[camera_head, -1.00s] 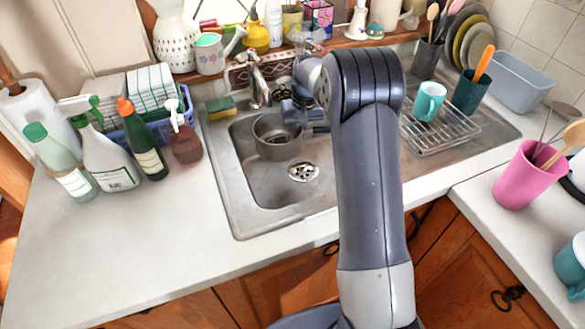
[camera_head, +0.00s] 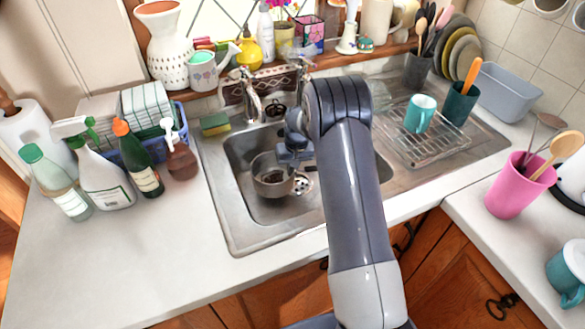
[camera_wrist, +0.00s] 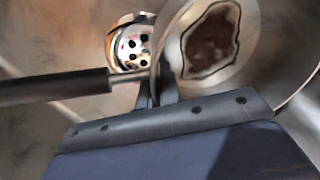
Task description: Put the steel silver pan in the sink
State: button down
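The steel silver pan (camera_head: 268,187) is inside the sink basin outline (camera_head: 243,215), just left of the drain, which it partly overlaps in the head view. I cannot tell whether its base touches the sink floor. My gripper (camera_head: 293,152) is at the pan's back right edge. In the wrist view my gripper (camera_wrist: 163,85) appears shut on the pan (camera_wrist: 250,70) where its wall meets the dark handle (camera_wrist: 60,87). The pan's inside shows a dark brown patch.
The drain (camera_head: 303,184) also shows in the wrist view (camera_wrist: 130,45). The faucet (camera_head: 250,95) stands behind the basin. A wire rack (camera_head: 430,145) with a teal mug (camera_head: 420,113) is to the right. Bottles and a soap dispenser (camera_head: 180,158) stand to the left. The front left counter is clear.

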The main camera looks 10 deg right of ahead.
jog(key=shift+f+b, duration=0.5)
jog(key=shift+b, duration=0.05)
jog(key=shift+f, duration=0.1)
jog(key=c, duration=1.6)
grip_release()
jog(key=shift+r+p, duration=0.3)
jog(key=shift+r, duration=0.1)
jog(key=r, duration=0.8)
jog(key=d+r, duration=0.1)
jog(key=r, duration=0.3)
jog(key=shift+s+r+b, duration=0.25)
jog(key=shift+s+b, duration=0.1)
